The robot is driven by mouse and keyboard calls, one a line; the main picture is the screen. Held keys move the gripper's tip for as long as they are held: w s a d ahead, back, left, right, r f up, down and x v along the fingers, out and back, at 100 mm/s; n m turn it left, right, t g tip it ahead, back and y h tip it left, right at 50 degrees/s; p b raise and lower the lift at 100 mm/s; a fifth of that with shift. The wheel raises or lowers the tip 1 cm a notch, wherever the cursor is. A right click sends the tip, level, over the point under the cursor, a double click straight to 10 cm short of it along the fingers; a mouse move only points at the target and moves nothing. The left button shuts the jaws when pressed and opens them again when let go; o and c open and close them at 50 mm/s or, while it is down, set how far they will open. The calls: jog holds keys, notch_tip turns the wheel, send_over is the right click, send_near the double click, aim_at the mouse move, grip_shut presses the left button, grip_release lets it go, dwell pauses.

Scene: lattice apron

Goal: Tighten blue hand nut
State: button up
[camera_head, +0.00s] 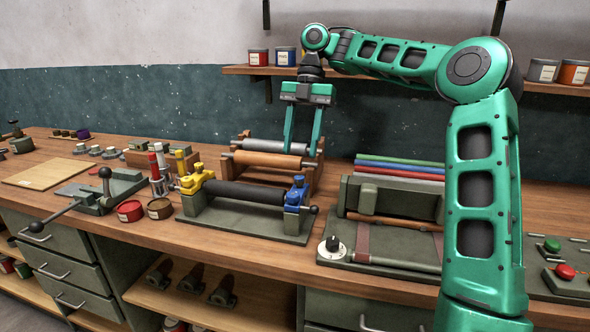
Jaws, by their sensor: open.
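The blue hand nut (299,182) sits on top of the blue clamp block at the right end of a dark roller (240,192) on a green-grey base. A yellow clamp with a yellow hand nut (197,169) stands at the roller's left end. My gripper (303,152) points down with its two green fingers apart, open. In the picture it is above the blue nut, in front of the wooden roller rack. I cannot tell how far it is from the nut in depth. No contact with the nut shows.
The rack with rollers (268,160) stands behind the clamped roller. A press with coloured rods (400,170) stands to the right. Paint tins (130,211) and upright red and white tools (158,165) are left. A shelf with tins (258,57) hangs above.

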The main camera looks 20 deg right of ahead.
aim_at(293, 193)
jog(key=shift+s+a+f+n+g+h, duration=0.15)
jog(key=shift+s+a+f+n, duration=0.35)
jog(key=shift+f, duration=1.15)
jog(key=shift+s+a+f+n+g+h, duration=0.1)
jog(key=shift+s+a+f+n, duration=0.4)
jog(key=shift+f, duration=1.1)
jog(key=shift+s+a+f+n+g+h, duration=0.15)
jog(key=shift+s+a+f+n, duration=0.35)
jog(key=shift+f, duration=1.15)
jog(key=c, duration=1.1)
jog(key=shift+o, duration=0.2)
